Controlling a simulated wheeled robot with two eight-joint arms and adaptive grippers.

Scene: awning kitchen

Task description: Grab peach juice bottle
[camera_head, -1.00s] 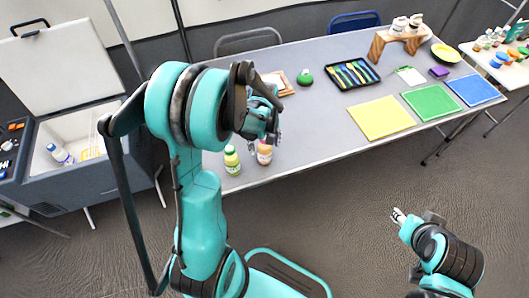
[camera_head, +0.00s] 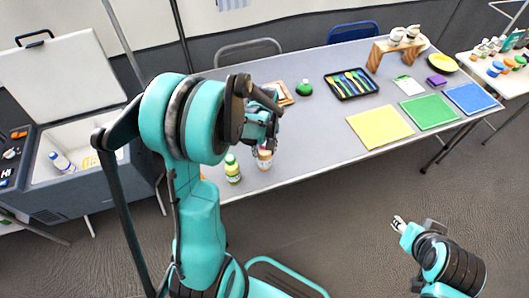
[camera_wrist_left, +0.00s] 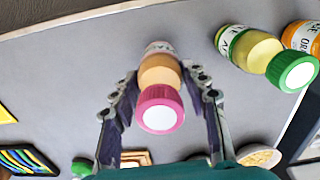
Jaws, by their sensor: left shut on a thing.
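The peach juice bottle, with a pink cap and peach-coloured contents, stands near the table's front edge in the head view (camera_head: 265,160). In the left wrist view the bottle (camera_wrist_left: 161,108) is between the two fingers of my left gripper (camera_wrist_left: 161,82). The left gripper (camera_head: 263,149) is shut around it from above, and the bottle looks upright. Whether its base touches the table cannot be told. My right gripper (camera_head: 398,222) is away from the table at the lower right; its fingers are too small to judge.
A green-capped bottle (camera_head: 232,169) stands just left of the peach bottle; it (camera_wrist_left: 250,50) also shows beside an orange bottle (camera_wrist_left: 302,36) in the wrist view. Yellow (camera_head: 380,127), green (camera_head: 430,111) and blue (camera_head: 471,97) mats lie right. A cutlery tray (camera_head: 351,83) is behind.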

